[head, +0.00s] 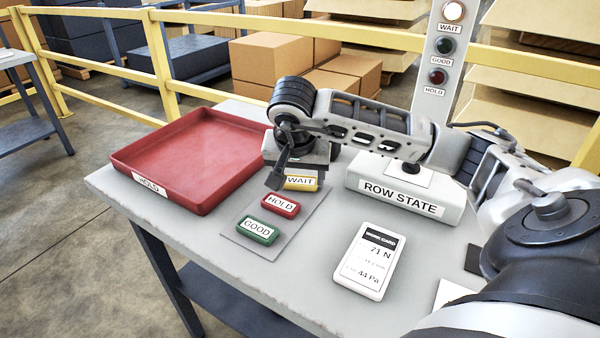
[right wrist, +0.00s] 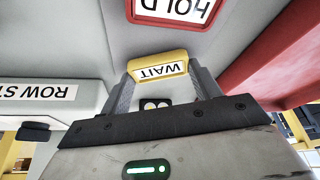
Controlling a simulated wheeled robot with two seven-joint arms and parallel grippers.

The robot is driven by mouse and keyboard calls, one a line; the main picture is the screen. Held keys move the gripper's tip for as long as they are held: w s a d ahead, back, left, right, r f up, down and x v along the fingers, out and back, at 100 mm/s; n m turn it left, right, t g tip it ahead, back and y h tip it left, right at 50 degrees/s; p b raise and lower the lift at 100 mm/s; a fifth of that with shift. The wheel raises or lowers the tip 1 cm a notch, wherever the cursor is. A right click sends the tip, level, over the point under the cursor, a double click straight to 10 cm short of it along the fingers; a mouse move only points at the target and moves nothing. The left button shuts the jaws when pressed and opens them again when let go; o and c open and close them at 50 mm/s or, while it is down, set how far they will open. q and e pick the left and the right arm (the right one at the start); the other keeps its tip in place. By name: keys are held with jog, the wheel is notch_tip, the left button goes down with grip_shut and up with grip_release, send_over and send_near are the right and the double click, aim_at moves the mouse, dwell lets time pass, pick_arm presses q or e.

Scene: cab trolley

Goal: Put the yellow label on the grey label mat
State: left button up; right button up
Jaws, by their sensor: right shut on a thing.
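The yellow label (head: 300,184), marked WAIT, is between the fingers of my right gripper (head: 291,181), which is shut on it. In the right wrist view the yellow label (right wrist: 158,68) sits between both fingertips. In the head view it appears over the far end of the grey label mat (head: 284,240); I cannot tell whether it touches the mat. The red HOLD label (head: 281,205) and the green GOOD label (head: 257,230) lie on the mat, nearer than the yellow one. My right gripper hides part of the mat's far end. My left gripper is not in view.
A red HOLD tray (head: 188,160) stands left of the mat. The ROW STATE base (head: 402,197) stands to the right, with a lamp post (head: 443,60) whose WAIT lamp is lit. A white work card (head: 368,262) lies at front right on the grey tabletop (head: 300,285).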

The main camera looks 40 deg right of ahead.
jog(key=shift+f, duration=0.1)
jog(key=o, duration=0.9)
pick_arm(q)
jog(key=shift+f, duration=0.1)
pick_arm(e)
jog(key=shift+o, duration=0.2)
jog(key=shift+r, duration=0.25)
jog(key=shift+a+r, duration=0.15)
jog(key=shift+r, duration=0.2)
pick_arm(q)
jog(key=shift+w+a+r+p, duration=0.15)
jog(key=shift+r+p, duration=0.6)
jog(key=shift+p, duration=0.8)
pick_arm(e)
jog(key=v, duration=1.1)
